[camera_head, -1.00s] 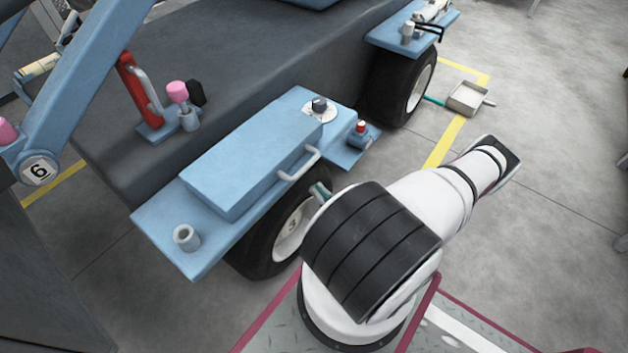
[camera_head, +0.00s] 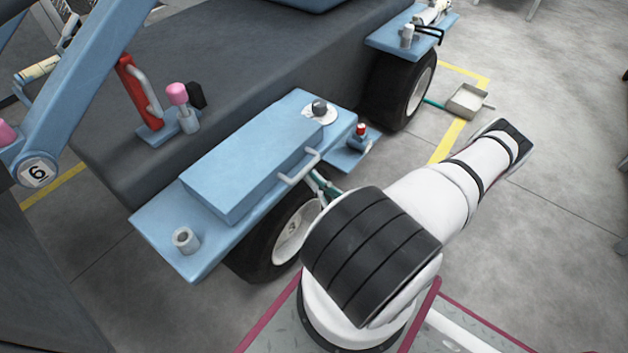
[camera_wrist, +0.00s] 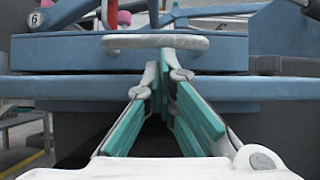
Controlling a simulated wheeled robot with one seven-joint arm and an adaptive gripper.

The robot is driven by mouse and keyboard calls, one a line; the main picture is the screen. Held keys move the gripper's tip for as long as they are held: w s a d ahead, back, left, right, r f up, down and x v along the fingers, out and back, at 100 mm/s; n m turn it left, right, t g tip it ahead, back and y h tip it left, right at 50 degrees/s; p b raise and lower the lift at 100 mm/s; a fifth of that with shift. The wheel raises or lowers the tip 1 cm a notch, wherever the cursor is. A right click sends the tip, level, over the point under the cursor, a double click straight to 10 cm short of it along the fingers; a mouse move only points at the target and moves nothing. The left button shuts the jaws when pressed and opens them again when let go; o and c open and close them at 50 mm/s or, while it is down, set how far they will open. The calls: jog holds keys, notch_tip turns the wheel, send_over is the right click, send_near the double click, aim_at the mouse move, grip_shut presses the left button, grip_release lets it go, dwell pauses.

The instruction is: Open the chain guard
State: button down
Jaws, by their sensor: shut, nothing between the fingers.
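The chain guard appears to be the long blue box-shaped cover (camera_head: 250,165) lying closed on the blue side platform above the wheel. A pale bar handle (camera_head: 298,168) stands out from its front long side. In the wrist view the handle (camera_wrist: 130,42) runs level across the front of the blue cover (camera_wrist: 50,47). My gripper (camera_head: 318,176) has teal fingers and is close to the handle's lower right side. In the wrist view my gripper (camera_wrist: 164,70) is shut and empty, its tips just below the handle's right half. I cannot tell whether they touch it.
A round dial with a dark knob (camera_head: 320,108) sits at the cover's far end, and a red-topped fitting (camera_head: 360,132) is beside it. A grey collar (camera_head: 184,239) stands at the near end. The wheel (camera_head: 285,235) is below. Open floor (camera_head: 560,140) lies to the right.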

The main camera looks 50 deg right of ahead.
jog(key=shift+s+r+p, duration=0.15)
jog(key=shift+r+p, duration=0.35)
jog(key=shift+p, duration=0.05)
